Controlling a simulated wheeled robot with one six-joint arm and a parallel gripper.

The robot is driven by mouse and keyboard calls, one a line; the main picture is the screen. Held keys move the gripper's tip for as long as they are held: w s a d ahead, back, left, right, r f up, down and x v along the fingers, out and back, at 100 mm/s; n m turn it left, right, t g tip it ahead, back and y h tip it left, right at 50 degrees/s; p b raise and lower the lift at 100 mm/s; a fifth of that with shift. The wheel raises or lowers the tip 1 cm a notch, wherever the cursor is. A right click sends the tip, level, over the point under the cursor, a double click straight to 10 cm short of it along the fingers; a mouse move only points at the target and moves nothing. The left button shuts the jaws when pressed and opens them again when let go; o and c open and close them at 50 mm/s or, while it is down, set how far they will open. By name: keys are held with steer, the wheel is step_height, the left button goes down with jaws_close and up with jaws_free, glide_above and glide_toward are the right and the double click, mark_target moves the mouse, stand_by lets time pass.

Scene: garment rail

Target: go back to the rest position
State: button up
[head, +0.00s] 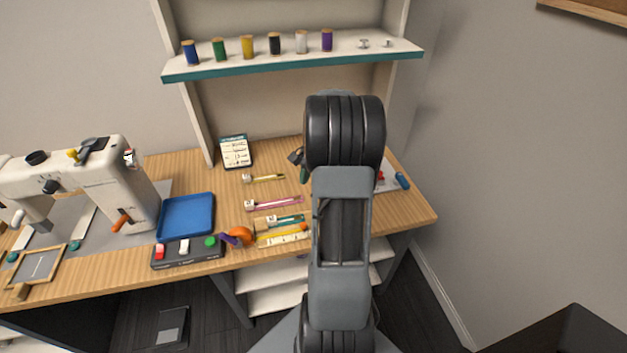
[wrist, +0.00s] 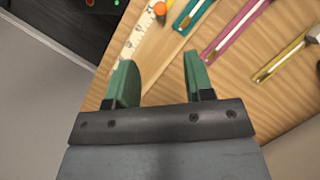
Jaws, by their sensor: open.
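My gripper (wrist: 158,80) shows in the wrist view with its two green fingers apart and nothing between them. It is above the wooden table (wrist: 164,91), near the table's edge. In the head view my arm reaches out over the right part of the table (head: 420,214) and hides most of the gripper; a small green and dark part shows left of the arm.
A sewing machine (head: 105,180), a blue tray (head: 186,217) and a button box (head: 190,251) stand on the left. Pink (head: 275,203) and yellow (head: 268,178) strips lie left of my arm. A shelf (head: 290,62) with spools is above. A wall is on the right.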

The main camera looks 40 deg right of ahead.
stand_by(0.4)
steer(key=s+a+r+n+t+h, duration=0.1)
steer(key=s+a+r+n, duration=0.1)
steer(key=a+n, duration=0.3)
steer(key=s+a+r+n+t+h, duration=0.1)
steer(key=a+n, duration=0.4)
steer(key=a, duration=0.6)
steer(key=s+a+r+n+t+h, duration=0.2)
steer(key=a+r+n, duration=0.3)
steer(key=a, duration=0.4)
steer(key=shift+s+r+t+p, duration=0.2)
steer(key=shift+s+t+p, duration=0.15)
steer(key=shift+s, duration=0.25)
